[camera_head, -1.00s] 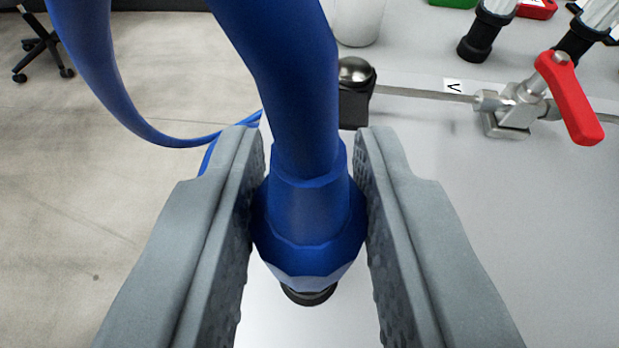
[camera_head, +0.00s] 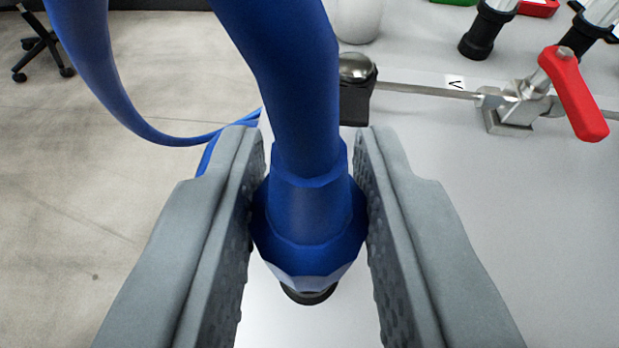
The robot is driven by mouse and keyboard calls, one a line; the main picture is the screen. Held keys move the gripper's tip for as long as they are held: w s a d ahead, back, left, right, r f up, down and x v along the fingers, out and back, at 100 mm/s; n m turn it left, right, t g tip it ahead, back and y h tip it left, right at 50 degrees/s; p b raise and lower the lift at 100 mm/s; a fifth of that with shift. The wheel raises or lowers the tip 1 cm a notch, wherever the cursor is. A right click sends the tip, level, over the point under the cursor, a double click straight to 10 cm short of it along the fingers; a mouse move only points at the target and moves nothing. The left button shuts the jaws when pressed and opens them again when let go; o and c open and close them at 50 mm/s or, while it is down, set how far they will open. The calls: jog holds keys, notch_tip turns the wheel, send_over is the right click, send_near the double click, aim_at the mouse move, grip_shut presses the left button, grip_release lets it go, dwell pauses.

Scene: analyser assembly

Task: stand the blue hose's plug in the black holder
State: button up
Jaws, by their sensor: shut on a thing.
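The blue hose's plug (camera_head: 308,215) is between the two grey fingers of my gripper (camera_head: 309,215) in the middle of the view. My gripper is shut on it. The blue hose (camera_head: 285,80) rises from the plug to the top of the picture, and a loop of it hangs at the left. A black round part (camera_head: 310,297) shows just under the plug's lower end. I cannot tell whether it is the black holder or the plug's own tip, nor whether the plug is seated in anything.
A black block with a shiny dome (camera_head: 357,98) stands on the light bench (camera_head: 470,200) behind the right finger. A metal rod runs from it to a valve with a red handle (camera_head: 574,95). A white container (camera_head: 357,18) and black-ended tubes (camera_head: 482,38) stand farther back.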

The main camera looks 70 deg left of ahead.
aim_at(312, 280)
jog(key=shift+f, duration=0.95)
dwell(0.8)
dwell(0.3)
jog(key=o, duration=1.1)
jog(key=shift+c, duration=0.2)
jog(key=v, duration=0.7)
jog(key=s+d+r+m+t+h, duration=0.4)
jog(key=d+m+h, duration=0.1)
jog(key=d, duration=0.2)
jog(key=s+d+r+m+t+h, duration=0.3)
jog(key=s+d+m+h, duration=0.15)
jog(key=d, duration=0.25)
jog(key=s+d+r+m+t+h, duration=0.1)
jog(key=s+d+r+m+t, duration=0.1)
jog(key=r, duration=0.4)
jog(key=s+d+r+m+t+h, duration=0.2)
jog(key=s+d+r+m+t, duration=0.1)
jog(key=s+d+r+t, duration=0.2)
notch_tip(312, 280, up, 2)
jog(key=s, duration=0.2)
jog(key=shift+s, duration=0.35)
